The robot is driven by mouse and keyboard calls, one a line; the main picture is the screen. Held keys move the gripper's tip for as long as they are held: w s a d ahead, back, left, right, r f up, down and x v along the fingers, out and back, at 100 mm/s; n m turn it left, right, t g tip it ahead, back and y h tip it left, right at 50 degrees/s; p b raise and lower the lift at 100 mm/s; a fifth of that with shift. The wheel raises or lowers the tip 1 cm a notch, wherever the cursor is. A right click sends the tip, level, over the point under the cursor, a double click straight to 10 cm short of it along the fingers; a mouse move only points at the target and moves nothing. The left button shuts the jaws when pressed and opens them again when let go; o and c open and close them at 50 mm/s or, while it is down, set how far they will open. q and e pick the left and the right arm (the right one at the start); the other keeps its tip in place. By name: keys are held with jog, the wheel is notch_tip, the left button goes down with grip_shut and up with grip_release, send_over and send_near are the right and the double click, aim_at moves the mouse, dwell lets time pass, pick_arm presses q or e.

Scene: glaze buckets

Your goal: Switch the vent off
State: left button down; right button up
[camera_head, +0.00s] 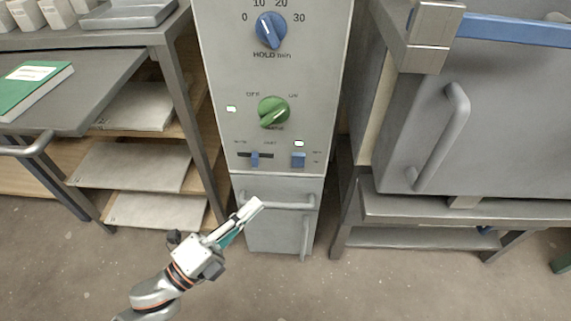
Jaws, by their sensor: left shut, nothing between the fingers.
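A tall grey control panel (223,60) stands in the middle of the head view. It carries a blue HOLD dial (271,30) at the top and a green knob (273,111) with OFF and ON above it. Below are a blue slider (255,159) in a dark slot and a blue switch (298,160) with a small pale light (299,143) above it. The small labels are too blurred to tell which control is the vent's. My left gripper (254,204) is shut and empty, below the controls, in front of the lower door. My right gripper is out of view.
The lower door (270,228) has a protruding horizontal bar and an upright handle. A grey kiln-like box (490,120) with a long handle stands on a metal stand at right. At left, a bench and shelves (130,165) hold slabs and a green book (34,88).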

pick_arm(q)
jog(key=f, duration=0.1)
jog(key=f+m+b, duration=0.1)
jog(key=f+m+g+h, duration=0.1)
jog(key=shift+w+d+b, duration=0.2)
jog(key=shift+d+b, duration=0.1)
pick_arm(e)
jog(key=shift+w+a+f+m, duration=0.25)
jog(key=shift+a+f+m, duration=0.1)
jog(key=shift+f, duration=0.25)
pick_arm(q)
jog(key=shift+r, duration=0.1)
send_near(304, 159)
jog(key=d, duration=0.3)
jog(key=shift+w+d+r+b, duration=0.15)
jog(key=shift+w+r, duration=0.05)
jog(key=shift+w, duration=0.45)
jog(key=shift+w+d+r+b, duration=0.15)
jog(key=shift+w+r+b, duration=0.05)
jog(key=shift+w, duration=0.45)
jog(key=shift+w+d+r+b, duration=0.15)
jog(key=shift+w+r, duration=0.05)
jog(key=shift+w, duration=0.45)
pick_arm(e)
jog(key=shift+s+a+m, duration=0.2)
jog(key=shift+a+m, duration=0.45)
